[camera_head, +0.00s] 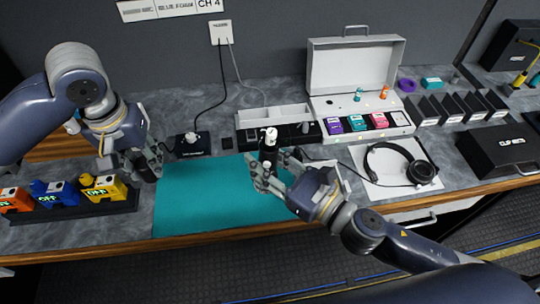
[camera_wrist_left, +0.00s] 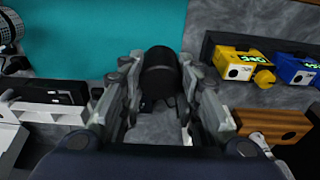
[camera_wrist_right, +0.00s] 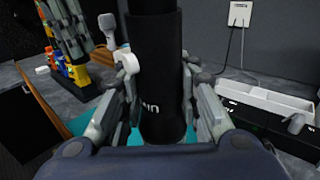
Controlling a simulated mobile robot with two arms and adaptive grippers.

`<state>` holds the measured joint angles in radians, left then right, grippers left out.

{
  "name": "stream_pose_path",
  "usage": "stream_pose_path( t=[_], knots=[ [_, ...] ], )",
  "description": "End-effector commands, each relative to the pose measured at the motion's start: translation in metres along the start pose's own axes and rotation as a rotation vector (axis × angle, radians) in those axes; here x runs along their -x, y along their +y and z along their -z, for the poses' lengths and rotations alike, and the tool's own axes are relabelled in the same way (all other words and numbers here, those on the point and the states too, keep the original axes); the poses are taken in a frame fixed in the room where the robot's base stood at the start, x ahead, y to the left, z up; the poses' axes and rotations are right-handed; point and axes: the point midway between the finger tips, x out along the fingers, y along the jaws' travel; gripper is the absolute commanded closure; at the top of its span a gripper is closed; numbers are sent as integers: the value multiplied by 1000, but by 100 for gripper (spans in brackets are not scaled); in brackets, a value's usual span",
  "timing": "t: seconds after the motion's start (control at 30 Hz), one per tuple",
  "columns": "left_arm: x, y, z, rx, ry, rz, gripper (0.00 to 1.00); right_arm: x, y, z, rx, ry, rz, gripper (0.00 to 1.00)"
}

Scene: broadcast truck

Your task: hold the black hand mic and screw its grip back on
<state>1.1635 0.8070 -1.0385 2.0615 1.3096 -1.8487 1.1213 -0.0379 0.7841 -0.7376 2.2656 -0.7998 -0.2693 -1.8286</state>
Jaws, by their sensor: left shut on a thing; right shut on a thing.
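My right gripper (camera_head: 268,178) is shut on the black hand mic (camera_head: 268,153) and holds it roughly upright over the teal mat (camera_head: 205,195). The mic's upper end shows a pale tip. In the right wrist view the black cylinder (camera_wrist_right: 158,75) with white lettering stands between the fingers. My left gripper (camera_head: 150,162) is at the mat's left edge, well apart from the mic. In the left wrist view its fingers are shut on a short black cylinder (camera_wrist_left: 160,75), which looks like the grip. Fingers hide much of it in the head view.
Orange, blue and yellow boxes (camera_head: 103,187) stand in a tray at left. An open white case (camera_head: 350,75) with coloured modules is at back right. Headphones (camera_head: 420,172) lie on a white sheet at right. A black cabled box (camera_head: 192,145) stands behind the mat. The mat is bare.

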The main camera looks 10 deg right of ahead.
Motion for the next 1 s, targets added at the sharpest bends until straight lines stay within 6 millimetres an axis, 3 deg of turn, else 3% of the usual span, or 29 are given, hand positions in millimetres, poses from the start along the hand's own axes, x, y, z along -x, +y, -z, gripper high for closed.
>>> stream_pose_path(
  t=[0.23,0.37,0.7,1.0],
  knots=[
    [2,2,1,-7,1,-1,86,0,0,0,0,-1,2,100],
    [11,20,7,-54,5,-2,86,0,0,-1,1,-2,2,100],
    [76,125,21,-383,16,-2,86,0,0,-2,1,-3,2,100],
    [139,214,2,-693,32,-4,86,0,0,-2,1,-3,2,100]
  ],
)
